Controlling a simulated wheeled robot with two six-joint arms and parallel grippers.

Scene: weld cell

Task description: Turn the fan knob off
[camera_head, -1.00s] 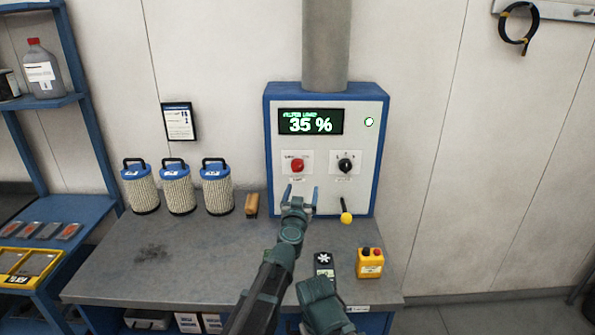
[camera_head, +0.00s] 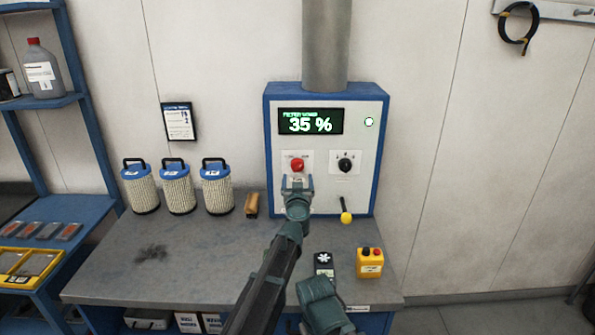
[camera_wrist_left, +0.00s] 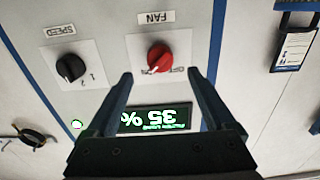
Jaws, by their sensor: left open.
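The red fan knob (camera_head: 297,164) is on the left of the control box's white front, below the green display. In the left wrist view the fan knob (camera_wrist_left: 159,57) shows upside down under a FAN label, its white mark toward the lettering that looks like ON. My left gripper (camera_head: 298,180) is open just in front of and below the knob. In the left wrist view the left gripper's fingertips (camera_wrist_left: 160,74) lie either side of the knob, with no visible contact.
A black speed knob (camera_head: 345,165) sits right of the fan knob. A lever with a yellow ball (camera_head: 346,217) sticks out below. The display (camera_head: 310,122) reads 35 %. Several filters (camera_head: 177,190) and a yellow button box (camera_head: 370,263) stand on the grey bench (camera_head: 200,262).

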